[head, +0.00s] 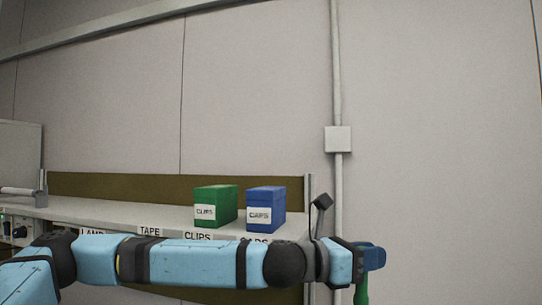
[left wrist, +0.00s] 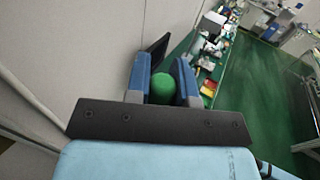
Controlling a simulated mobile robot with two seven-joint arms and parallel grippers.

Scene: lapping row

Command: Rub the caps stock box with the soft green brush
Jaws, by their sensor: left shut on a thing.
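The caps stock box (head: 266,199) is blue with a white CAPS label and stands upright on the shelf in the head view. My left gripper (head: 372,258) is to the right of the box and lower in the picture, apart from it. It is shut on the soft green brush (head: 361,291), whose green part hangs below the jaws. In the left wrist view a rounded green end of the brush (left wrist: 163,87) sits between the blue fingers (left wrist: 164,80). The bristles are not visible. My right gripper is out of view.
A green CLIPS box (head: 215,206) stands just left of the caps box. The light shelf (head: 120,213) has LAMP, TAPE, CLIPS and CAPS edge labels. A wall conduit with a junction box (head: 338,139) rises right of the shelf. The shelf's middle is clear.

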